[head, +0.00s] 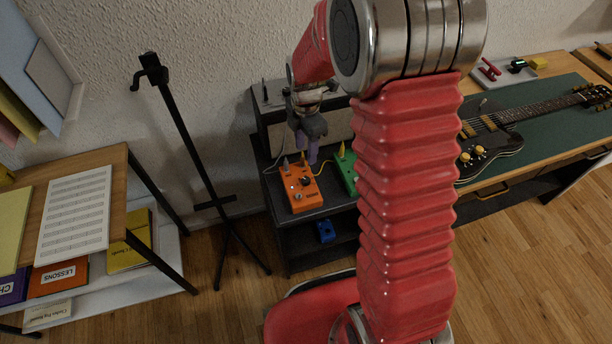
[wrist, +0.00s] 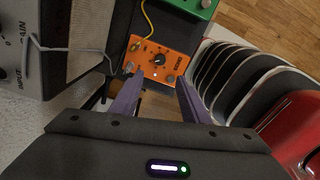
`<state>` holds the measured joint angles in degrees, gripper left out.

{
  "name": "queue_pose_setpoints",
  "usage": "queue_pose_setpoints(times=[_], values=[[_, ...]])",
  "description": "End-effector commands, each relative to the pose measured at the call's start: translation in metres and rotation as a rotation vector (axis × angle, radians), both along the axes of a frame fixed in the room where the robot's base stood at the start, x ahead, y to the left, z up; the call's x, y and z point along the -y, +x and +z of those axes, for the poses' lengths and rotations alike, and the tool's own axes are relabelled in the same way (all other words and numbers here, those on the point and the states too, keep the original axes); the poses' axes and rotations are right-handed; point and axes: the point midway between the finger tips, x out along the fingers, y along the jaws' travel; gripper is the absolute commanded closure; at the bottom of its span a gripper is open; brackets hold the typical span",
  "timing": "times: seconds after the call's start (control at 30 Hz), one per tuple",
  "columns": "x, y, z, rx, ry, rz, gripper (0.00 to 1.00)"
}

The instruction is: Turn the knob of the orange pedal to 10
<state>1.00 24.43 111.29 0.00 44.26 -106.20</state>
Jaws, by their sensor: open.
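The orange pedal (head: 299,187) lies on a dark shelf unit left of my arm in the head view. It also shows in the wrist view (wrist: 150,71), with a black knob (wrist: 158,60) at its middle and a scale around it too small to read. My gripper (head: 312,160) hangs just above and behind the pedal in the head view. In the wrist view its two purple fingers (wrist: 153,90) are spread apart, with the pedal ahead of them and nothing between them. They appear clear of the knob.
A green pedal (head: 346,171) sits right of the orange one, with a yellow cable (head: 325,161) between. An amplifier (wrist: 85,40) stands close behind. A blue box (head: 326,231) lies on the lower shelf. A black stand (head: 200,165) is left; a guitar (head: 500,135) lies right.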

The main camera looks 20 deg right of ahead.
Motion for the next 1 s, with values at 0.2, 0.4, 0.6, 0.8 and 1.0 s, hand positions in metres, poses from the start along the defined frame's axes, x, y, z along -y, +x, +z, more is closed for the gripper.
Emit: queue_pose_setpoints(times=[0.2, 0.4, 0.6, 0.8, 1.0], values=[[0.000, 0.000, 0.000, 0.000, 0.000, -0.002, 0.58], [0.000, -0.001, -0.010, -0.002, 0.000, -0.003, 0.58], [0.000, -0.001, -0.034, -0.004, 0.000, -0.004, 0.58], [0.000, -0.001, -0.065, -0.005, 0.000, -0.004, 0.58], [0.000, -0.001, -0.094, -0.004, 0.000, -0.004, 0.58]])
